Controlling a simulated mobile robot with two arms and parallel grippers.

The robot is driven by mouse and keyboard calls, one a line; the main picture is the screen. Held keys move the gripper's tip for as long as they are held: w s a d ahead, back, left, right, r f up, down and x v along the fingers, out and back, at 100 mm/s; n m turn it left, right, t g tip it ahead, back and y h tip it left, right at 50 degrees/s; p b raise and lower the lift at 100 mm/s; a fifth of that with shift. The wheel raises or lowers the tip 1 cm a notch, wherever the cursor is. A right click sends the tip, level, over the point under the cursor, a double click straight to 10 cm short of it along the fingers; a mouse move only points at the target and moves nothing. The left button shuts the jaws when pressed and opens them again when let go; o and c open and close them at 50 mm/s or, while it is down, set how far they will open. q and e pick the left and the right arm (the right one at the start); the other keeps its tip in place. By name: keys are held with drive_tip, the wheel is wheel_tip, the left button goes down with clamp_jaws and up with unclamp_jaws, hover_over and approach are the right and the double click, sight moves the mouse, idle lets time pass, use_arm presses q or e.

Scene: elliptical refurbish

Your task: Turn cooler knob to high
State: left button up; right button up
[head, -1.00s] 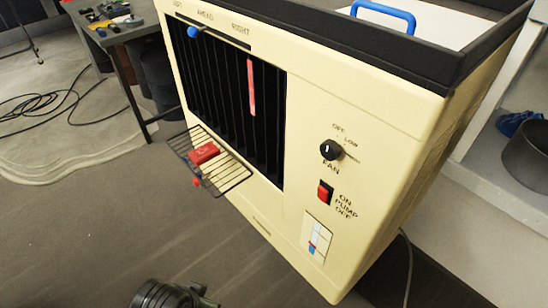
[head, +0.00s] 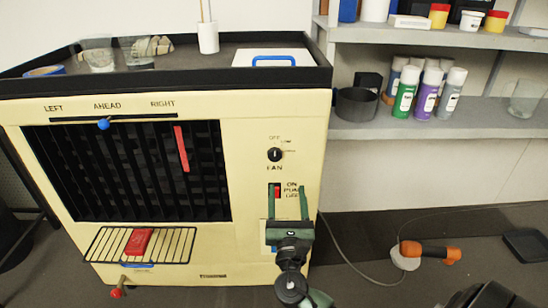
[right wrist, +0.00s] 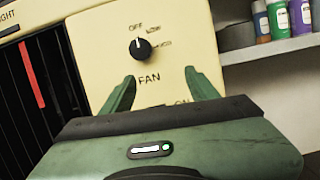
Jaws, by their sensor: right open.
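The cooler (head: 262,225) is a cream box with a dark louvred grille. Its fan knob (head: 275,155) is small, round and black, on the right of the front panel. In the right wrist view the knob (right wrist: 141,49) has a white mark pointing up, near OFF, with LOW to its right. My right gripper (head: 288,192) is open and empty, pointing up in front of the panel, below the knob. In the right wrist view its fingertips (right wrist: 158,80) are spread below the knob, either side of the FAN label, apart from the knob. My left gripper is not in view.
A red pump switch (head: 277,190) shows between my right fingers. A wire rack (head: 165,245) with a red box juts from the cooler's front. Shelves (head: 400,128) with spray cans stand at right. An orange-handled tool (head: 430,252) and cable lie on the floor.

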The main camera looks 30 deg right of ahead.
sight(275, 158)
drive_tip(key=w+r+n, duration=0.1)
drive_tip(key=w, duration=0.1)
drive_tip(key=w+r+n+t, duration=0.1)
drive_tip(key=w+r+n, duration=0.1)
drive_tip(key=w+d+r+n+t+y, duration=0.1)
drive_tip(key=w, duration=0.1)
drive_tip(key=shift+w+r+p, duration=0.3)
drive_tip(key=shift+w, duration=0.05)
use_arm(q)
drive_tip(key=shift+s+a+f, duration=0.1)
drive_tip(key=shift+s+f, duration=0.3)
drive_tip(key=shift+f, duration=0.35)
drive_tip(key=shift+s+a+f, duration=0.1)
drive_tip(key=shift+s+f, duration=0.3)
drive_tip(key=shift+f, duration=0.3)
use_arm(e)
drive_tip(key=shift+x, duration=0.85)
clamp_jaws()
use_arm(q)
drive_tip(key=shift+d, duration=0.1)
use_arm(e)
drive_tip(key=shift+f, duration=0.1)
